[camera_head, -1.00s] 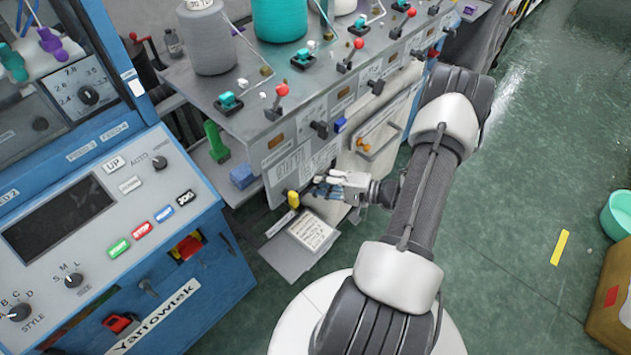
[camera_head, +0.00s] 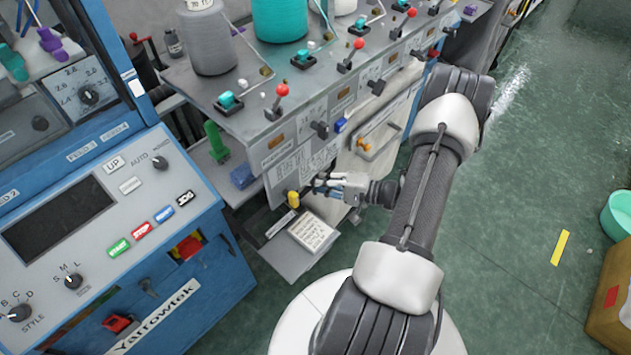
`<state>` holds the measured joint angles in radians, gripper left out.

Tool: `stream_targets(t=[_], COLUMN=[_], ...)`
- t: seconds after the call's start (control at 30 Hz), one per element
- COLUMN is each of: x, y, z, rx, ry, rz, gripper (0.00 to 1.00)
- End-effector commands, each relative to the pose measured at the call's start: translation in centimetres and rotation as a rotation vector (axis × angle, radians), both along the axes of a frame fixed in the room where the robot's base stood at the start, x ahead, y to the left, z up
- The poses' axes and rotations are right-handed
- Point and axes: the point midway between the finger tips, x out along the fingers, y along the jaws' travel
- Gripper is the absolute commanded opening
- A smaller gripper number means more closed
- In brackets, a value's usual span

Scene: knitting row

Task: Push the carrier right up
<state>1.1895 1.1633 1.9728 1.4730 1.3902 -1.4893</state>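My gripper (camera_head: 319,187) is at the front face of the grey machine (camera_head: 292,143), low on its near end. It points left, its fingertips just right of a small yellow knob (camera_head: 293,199). I cannot tell whether they touch it. The fingers are small and partly hidden in this view, so their opening is unclear. No part is plainly marked as the carrier. A blue block (camera_head: 242,176) and a green upright piece (camera_head: 216,142) sit at the machine's near end, left of the knob.
A tilted plate with a printed label (camera_head: 312,232) juts out below my gripper. A blue control cabinet (camera_head: 215,262) stands at left. Red-knobbed levers (camera_head: 281,92) and yarn cones (camera_head: 207,40) are on the machine top. The green floor (camera_head: 520,190) at right is mostly clear.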

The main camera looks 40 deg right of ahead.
Motion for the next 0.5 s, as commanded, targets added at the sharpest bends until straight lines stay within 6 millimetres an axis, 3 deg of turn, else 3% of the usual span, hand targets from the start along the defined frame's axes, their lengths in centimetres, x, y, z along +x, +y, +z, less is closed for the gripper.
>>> stream_targets(t=[0.27, 0.5], x=[0.0, 0.1], y=[-0.1, -0.1], z=[1.1, 4.7], rx=[-0.001, -0.001], ry=[-0.002, -0.007], rz=[0.000, -0.001], gripper=[0.00, 0.00])
